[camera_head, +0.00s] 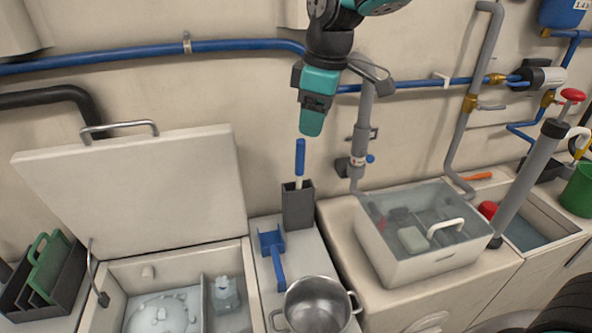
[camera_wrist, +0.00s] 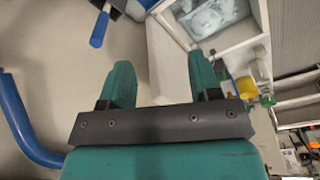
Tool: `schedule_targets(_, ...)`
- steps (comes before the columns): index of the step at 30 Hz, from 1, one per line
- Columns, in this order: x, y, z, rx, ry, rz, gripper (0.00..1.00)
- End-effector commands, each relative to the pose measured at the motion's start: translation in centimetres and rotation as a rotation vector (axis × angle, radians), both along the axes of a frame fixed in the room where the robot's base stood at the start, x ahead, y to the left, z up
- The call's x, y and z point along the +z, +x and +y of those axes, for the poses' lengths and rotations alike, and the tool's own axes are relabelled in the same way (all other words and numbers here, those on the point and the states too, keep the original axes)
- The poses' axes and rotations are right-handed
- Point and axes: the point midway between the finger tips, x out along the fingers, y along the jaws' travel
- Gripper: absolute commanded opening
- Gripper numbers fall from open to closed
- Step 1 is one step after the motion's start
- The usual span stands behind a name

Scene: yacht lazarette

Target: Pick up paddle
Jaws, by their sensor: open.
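No thing is plainly a paddle; two blue-handled tools could be it. One, a tool (camera_head: 300,158) with a blue grip and white shaft, stands upright in a dark grey holder (camera_head: 298,208), its lower end hidden. The other, a blue scoop-like tool (camera_head: 274,253), lies on the pale counter beside a steel pot. My gripper (camera_head: 312,122) hangs above the upright tool in the head view, apart from it. In the wrist view my gripper (camera_wrist: 160,80) is open and empty, and a blue grip (camera_wrist: 99,30) shows beyond the left finger, not between the fingers.
An open locker with a raised lid (camera_head: 130,185) is at left. The steel pot (camera_head: 316,308) stands at the front. A clear-lidded white box (camera_head: 425,265) is at right. A grey pipe (camera_head: 361,140) and blue wall pipe (camera_head: 245,45) run close to my gripper.

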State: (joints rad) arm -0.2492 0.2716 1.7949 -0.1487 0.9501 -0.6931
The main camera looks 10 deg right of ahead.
Motion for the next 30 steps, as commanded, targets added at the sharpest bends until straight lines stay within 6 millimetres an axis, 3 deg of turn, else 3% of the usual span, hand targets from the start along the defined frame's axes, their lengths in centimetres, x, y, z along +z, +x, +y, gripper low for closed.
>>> schedule_targets(1,1.6,3.3,0.1,0.052,-0.034,-0.006,0.57)
schedule_targets(3,2.0,7.0,-0.2,0.126,-0.076,-0.015,0.57)
schedule_targets(6,2.0,10.8,-0.6,0.206,-0.121,-0.021,0.57)
schedule_targets(9,1.8,13.2,-1.0,0.260,-0.147,-0.023,0.57)
schedule_targets(16,-0.2,14.8,-1.5,0.300,-0.165,-0.018,0.57)
schedule_targets(30,-9.6,15.7,-1.9,0.296,-0.163,-0.022,0.57)
